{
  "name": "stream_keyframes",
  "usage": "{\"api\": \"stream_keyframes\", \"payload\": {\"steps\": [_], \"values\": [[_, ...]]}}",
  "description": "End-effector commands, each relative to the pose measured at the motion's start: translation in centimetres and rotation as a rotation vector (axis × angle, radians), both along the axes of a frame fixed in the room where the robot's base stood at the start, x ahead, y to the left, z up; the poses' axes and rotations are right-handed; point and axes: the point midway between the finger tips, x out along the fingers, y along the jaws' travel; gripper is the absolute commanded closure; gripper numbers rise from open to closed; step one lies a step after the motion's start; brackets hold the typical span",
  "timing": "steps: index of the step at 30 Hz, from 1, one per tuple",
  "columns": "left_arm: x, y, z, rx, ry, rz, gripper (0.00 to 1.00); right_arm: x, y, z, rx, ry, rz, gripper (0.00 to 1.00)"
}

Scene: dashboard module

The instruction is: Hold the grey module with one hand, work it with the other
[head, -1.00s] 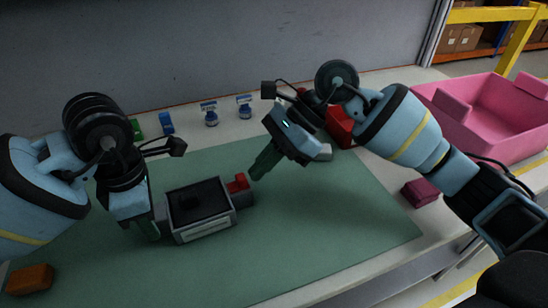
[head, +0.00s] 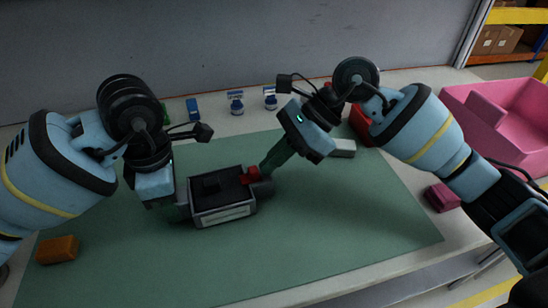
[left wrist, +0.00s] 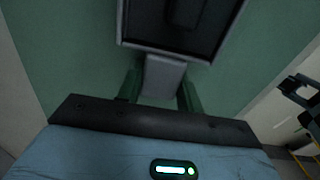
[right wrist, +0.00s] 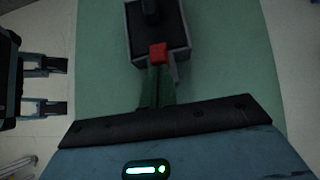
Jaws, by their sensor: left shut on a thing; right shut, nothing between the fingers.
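The grey module (head: 224,212) is a box with a dark recessed top and a pale front panel, on the green mat (head: 340,235). A small red part (head: 250,176) sits at its right end; it also shows in the right wrist view (right wrist: 158,53). My left gripper (head: 182,211) is shut on the module's grey end tab (left wrist: 162,78), its green fingers either side of it in the left wrist view. My right gripper (head: 266,172) is shut and empty, its fingertips right beside the red part. I cannot tell whether they touch it.
An orange block (head: 57,250) lies at the mat's left. Blue-and-white bottles (head: 237,104) and a blue block (head: 193,109) stand behind the mat. A white block (head: 343,148), a magenta block (head: 442,197) and a pink bin (head: 500,130) are at right. The mat's front right is clear.

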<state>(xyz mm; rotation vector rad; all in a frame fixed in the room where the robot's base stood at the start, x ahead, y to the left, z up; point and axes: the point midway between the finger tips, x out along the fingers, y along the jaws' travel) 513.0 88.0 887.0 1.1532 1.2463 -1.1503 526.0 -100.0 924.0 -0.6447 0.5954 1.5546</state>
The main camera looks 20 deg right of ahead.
Motion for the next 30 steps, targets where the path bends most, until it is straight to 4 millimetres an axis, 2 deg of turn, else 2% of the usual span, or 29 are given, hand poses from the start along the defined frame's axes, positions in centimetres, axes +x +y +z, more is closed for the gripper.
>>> {"api": "stream_keyframes", "payload": {"steps": [4, 8, 9, 18, 24, 30], "values": [[-0.1, -0.2, 0.0, -0.005, 0.000, -0.002, 1.00, 0.1, -1.6, 0.0, 0.000, 0.001, -0.001, 1.00], [0.0, -0.2, 0.0, -0.004, 0.000, -0.002, 1.00, 0.4, -4.3, -0.1, -0.003, 0.002, -0.008, 1.00], [0.0, -0.2, 0.0, -0.004, 0.000, -0.001, 1.00, 0.5, -4.7, 0.9, -0.002, -0.003, -0.006, 1.00], [0.0, -0.1, 0.0, -0.003, 0.000, -0.001, 1.00, 0.8, -8.9, 5.1, -0.003, -0.002, -0.005, 1.00], [0.0, -0.1, 0.0, -0.002, 0.000, 0.000, 1.00, 0.9, -10.5, 6.6, -0.003, 0.000, -0.004, 1.00], [0.0, 0.0, 0.0, -0.002, 0.000, 0.000, 1.00, 0.9, -10.9, 7.1, -0.004, 0.000, -0.003, 1.00]]}}
